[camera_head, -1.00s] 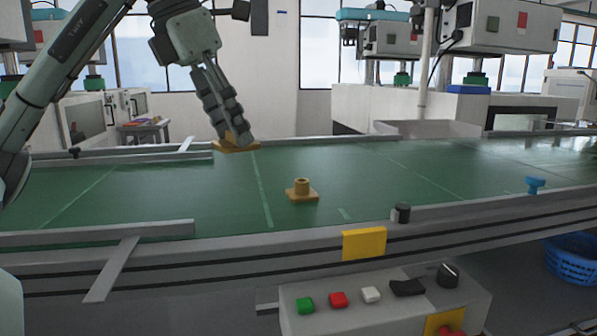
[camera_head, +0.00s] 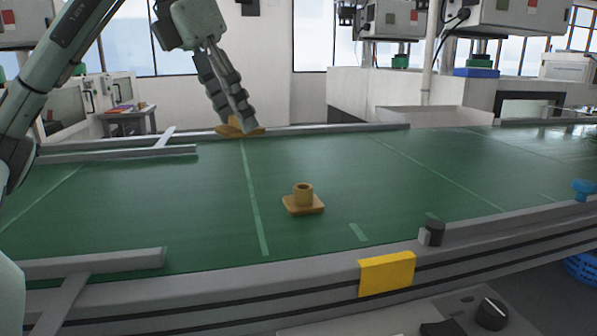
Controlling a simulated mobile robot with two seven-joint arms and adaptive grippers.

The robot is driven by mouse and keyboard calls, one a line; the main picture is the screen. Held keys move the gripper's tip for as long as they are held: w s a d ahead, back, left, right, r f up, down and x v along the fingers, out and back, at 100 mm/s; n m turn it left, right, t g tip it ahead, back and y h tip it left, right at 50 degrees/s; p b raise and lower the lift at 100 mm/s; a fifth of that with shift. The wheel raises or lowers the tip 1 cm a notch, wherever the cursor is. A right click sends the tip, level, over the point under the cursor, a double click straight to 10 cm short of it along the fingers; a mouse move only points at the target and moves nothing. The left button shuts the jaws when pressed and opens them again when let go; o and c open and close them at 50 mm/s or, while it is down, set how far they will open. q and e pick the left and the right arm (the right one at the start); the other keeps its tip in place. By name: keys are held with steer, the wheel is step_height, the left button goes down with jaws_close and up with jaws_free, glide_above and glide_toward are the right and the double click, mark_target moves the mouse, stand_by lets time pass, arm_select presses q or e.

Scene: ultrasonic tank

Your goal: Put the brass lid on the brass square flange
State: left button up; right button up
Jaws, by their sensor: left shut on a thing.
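The brass square flange (camera_head: 303,203) sits upright on the green conveyor belt near the middle of the view, a square plate with a round hollow neck on top. My left gripper (camera_head: 243,126) points down at the upper left of the flange and is shut on the brass lid (camera_head: 229,130). The lid is a flat brass piece, partly hidden by the fingers, and it appears near the belt's far rail, apart from the flange. Its exact height over the belt is hard to tell. My right gripper is not in view.
The green belt (camera_head: 340,180) is clear around the flange. Grey rails (camera_head: 110,155) edge the belt at left and back. A black knob (camera_head: 432,233) and a blue knob (camera_head: 583,189) stand on the front rail, near a yellow plate (camera_head: 386,274).

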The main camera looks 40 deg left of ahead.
arm_select(q)
steer(key=shift+w+d+f+b, duration=0.9)
steer(key=shift+w+f, duration=0.2)
steer(key=shift+w, duration=0.1)
steer(key=w+d+f, duration=0.2)
steer(key=w, duration=0.1)
steer(key=w+d+f, duration=0.2)
steer(key=shift+w+d, duration=0.1)
steer(key=shift+w, duration=0.15)
steer(key=shift+f+b, duration=0.35)
steer(key=shift+f, duration=1.55)
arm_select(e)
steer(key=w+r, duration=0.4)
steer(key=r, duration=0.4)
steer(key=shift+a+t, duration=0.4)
arm_select(q)
steer(key=o, duration=1.5)
